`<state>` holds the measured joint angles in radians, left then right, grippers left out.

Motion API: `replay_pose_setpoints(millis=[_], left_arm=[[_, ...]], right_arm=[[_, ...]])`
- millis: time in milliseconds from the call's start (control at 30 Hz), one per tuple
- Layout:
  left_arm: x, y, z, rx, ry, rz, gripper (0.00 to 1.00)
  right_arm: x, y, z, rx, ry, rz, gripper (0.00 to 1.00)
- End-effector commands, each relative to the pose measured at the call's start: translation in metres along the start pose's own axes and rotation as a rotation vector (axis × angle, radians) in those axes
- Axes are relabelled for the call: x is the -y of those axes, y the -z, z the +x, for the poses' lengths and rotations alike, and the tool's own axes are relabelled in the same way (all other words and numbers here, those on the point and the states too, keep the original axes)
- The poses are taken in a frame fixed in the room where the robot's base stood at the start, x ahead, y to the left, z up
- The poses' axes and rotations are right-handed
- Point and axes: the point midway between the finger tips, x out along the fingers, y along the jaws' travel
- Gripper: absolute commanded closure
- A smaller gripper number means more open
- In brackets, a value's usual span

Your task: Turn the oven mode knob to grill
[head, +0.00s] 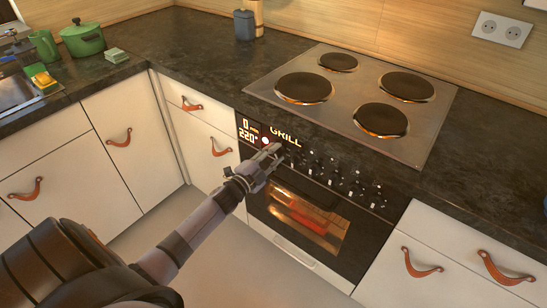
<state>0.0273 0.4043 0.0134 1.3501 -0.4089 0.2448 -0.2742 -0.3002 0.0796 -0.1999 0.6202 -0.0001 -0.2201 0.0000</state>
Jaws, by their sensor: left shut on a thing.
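The oven (357,236) is set below the counter, with a black control panel holding a row of dark knobs (335,174). My left gripper (279,152) is at the left end of this row, shut on the oven mode knob, which its fingers mostly hide. The oven window glows orange. My right gripper is not in view.
A hob (350,98) with dark plates is set in the dark counter above the oven. White drawers with leather pulls (420,263) flank it. A green pot (83,39), a green jug (44,47) and a sink stand at the left. The floor in front is clear.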

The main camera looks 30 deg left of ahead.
Motion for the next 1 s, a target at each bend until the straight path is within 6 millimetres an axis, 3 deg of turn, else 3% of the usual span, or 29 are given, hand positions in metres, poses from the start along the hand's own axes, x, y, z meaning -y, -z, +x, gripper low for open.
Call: replay_pose_setpoints(millis=[500,1000], left_arm=[[0.004,0.001,0.002,-0.003,0.009,0.398,0.98],[0.005,0.002,0.002,-0.002,0.009,0.512,0.98]], right_arm=[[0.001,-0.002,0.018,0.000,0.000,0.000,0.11],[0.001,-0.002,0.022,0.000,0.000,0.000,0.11]])
